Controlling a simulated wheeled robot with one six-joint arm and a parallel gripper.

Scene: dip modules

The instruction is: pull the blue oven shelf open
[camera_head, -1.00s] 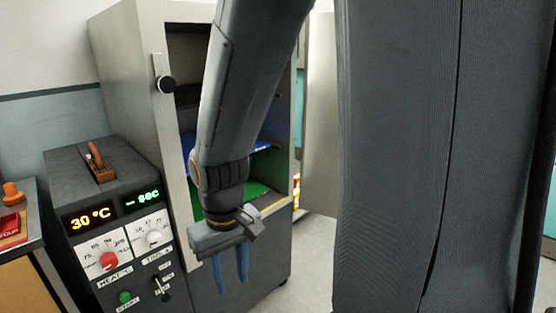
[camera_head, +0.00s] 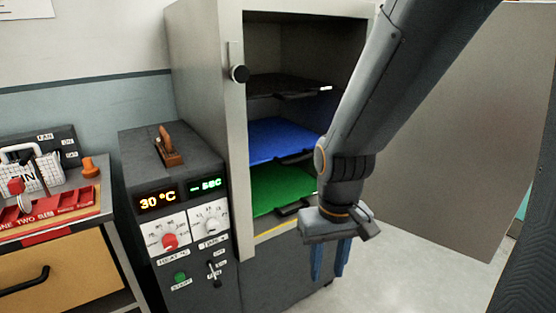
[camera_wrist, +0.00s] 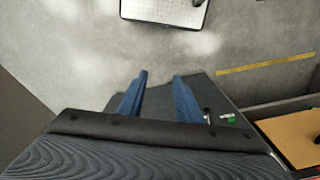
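The blue oven shelf (camera_head: 278,139) sits inside the grey oven cabinet (camera_head: 205,120), between a dark shelf above and a green shelf below. A dark handle (camera_head: 296,158) shows at its front edge. Part of its right side is hidden behind my arm. My gripper (camera_head: 329,262) hangs pointing down, in front of the cabinet and lower than the blue shelf, apart from it. In the wrist view its two blue fingers (camera_wrist: 158,97) stand apart with nothing between them. The shelf does not show in the wrist view.
The oven door (camera_head: 455,130) stands open at the right. The green shelf (camera_head: 280,190) and dark shelf (camera_head: 285,86) have handles too. A control box (camera_head: 170,190) reading 30 °C stands left of the oven. Floor in front is free.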

